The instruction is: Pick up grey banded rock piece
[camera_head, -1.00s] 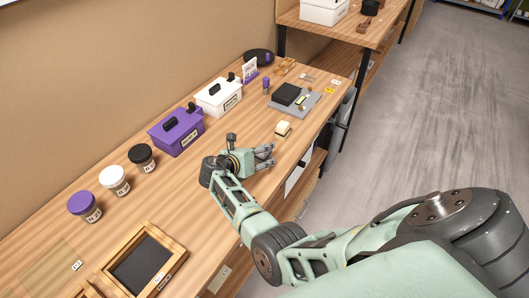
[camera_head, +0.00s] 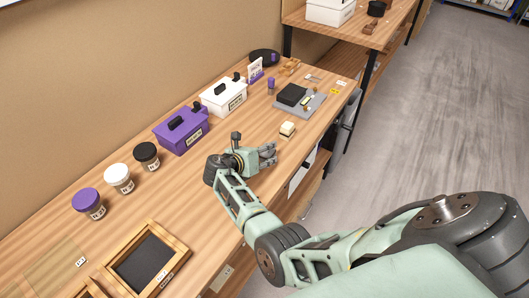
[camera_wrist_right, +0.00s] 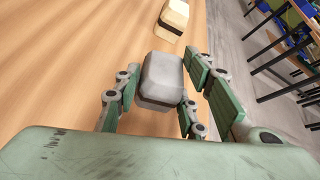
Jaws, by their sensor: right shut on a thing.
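The grey banded rock piece (camera_wrist_right: 162,79) sits between the green-and-grey fingers of my right gripper (camera_wrist_right: 158,92) in the right wrist view. It is a rounded grey block with a paler top. My right gripper is shut on it. In the head view the right gripper (camera_head: 267,155) is low over the wooden bench, and its fingers hide the piece. I cannot tell whether the piece touches the bench. My left gripper is not in view.
A cream block with a dark band (camera_head: 287,130) lies just beyond the gripper. A purple box (camera_head: 181,132), a white box (camera_head: 223,97) and several jars stand along the wall side. A grey tray (camera_head: 314,105) lies further back. A framed dark panel (camera_head: 147,262) lies near left.

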